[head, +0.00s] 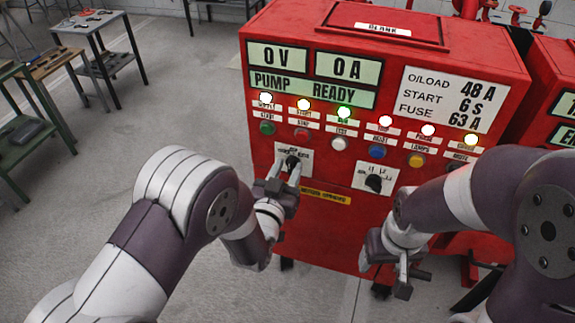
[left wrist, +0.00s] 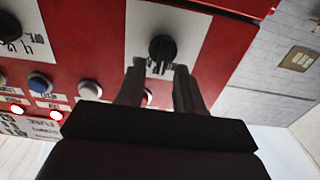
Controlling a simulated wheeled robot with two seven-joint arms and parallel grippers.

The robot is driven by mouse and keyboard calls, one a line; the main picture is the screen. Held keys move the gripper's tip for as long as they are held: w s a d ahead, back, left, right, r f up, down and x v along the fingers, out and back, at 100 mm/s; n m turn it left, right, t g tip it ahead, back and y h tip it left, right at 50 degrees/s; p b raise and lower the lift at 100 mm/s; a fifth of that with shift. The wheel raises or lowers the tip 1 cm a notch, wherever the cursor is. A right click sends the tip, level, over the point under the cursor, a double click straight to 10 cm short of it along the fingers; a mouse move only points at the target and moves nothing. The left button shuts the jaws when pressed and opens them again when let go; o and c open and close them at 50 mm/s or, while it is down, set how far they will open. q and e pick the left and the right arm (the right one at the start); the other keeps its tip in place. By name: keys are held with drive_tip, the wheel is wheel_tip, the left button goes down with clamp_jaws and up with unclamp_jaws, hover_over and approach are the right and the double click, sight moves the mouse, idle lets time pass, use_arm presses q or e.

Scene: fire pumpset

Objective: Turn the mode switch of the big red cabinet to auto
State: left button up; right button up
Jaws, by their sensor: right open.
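The big red cabinet (head: 320,225) stands in front of me. Its front has two black rotary switches on white plates: a left switch (head: 291,162) and a right switch (head: 374,183). Their labels are too small to tell which is the mode switch. My left gripper (head: 284,172) is at the left switch. In the left wrist view, that knob (left wrist: 162,47) lies just beyond my two parted fingertips (left wrist: 159,68), roughly centred between them; contact cannot be told. My right gripper (head: 405,275) is open and empty, low in front of the cabinet's right side.
Rows of lamps and coloured buttons (head: 340,143) sit just above the switches, below the displays. A yellow label (head: 325,196) is under them. Another red cabinet (head: 553,85) stands at the right. Work tables (head: 98,45) are far left, with open floor (head: 190,95) between.

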use_arm(q)
drive_tip(key=shift+w, duration=0.3)
clamp_jaws()
drive_tip(key=shift+d+m, duration=0.1)
drive_tip(key=shift+m, duration=0.2)
drive_tip(key=m, duration=0.1)
drive_tip(key=m+b, duration=0.2)
drive_tip(key=shift+s+d+f+m, duration=0.1)
drive_tip(key=shift+d+f+m, duration=0.05)
drive_tip(key=shift+d+m, duration=0.15)
drive_tip(key=shift+d+f+m+b, duration=0.15)
drive_tip(key=shift+m+b, duration=0.8)
drive_tip(key=shift+m, duration=1.35)
